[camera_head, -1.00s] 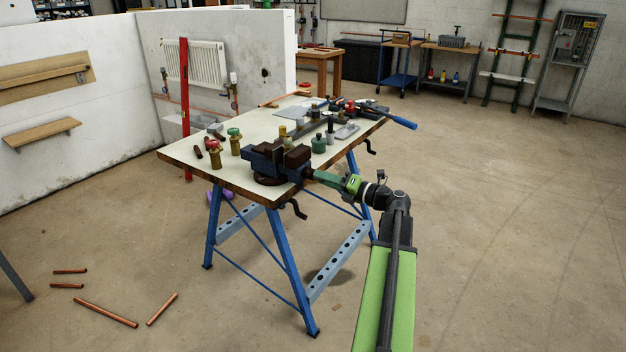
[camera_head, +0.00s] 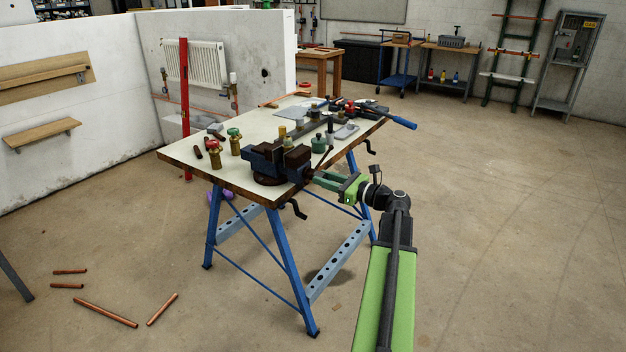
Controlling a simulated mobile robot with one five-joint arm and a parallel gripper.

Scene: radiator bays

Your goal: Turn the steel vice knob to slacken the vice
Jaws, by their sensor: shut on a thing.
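The blue and dark vice (camera_head: 265,158) is fixed at the near right corner of the workbench (camera_head: 180,156). Its jaws (camera_head: 296,156) face right, toward my arm. My green gripper (camera_head: 316,176) reaches in from the right and is shut on the steel vice knob at the vice's right end. The knob itself is mostly hidden by the fingers. A thin dark bar (camera_head: 325,157) rises at a slant beside the fingers.
Brass valves with red (camera_head: 213,147) and green (camera_head: 235,134) caps stand left of the vice. Copper pipes (camera_head: 105,312) lie on the floor. Floor at right is clear.

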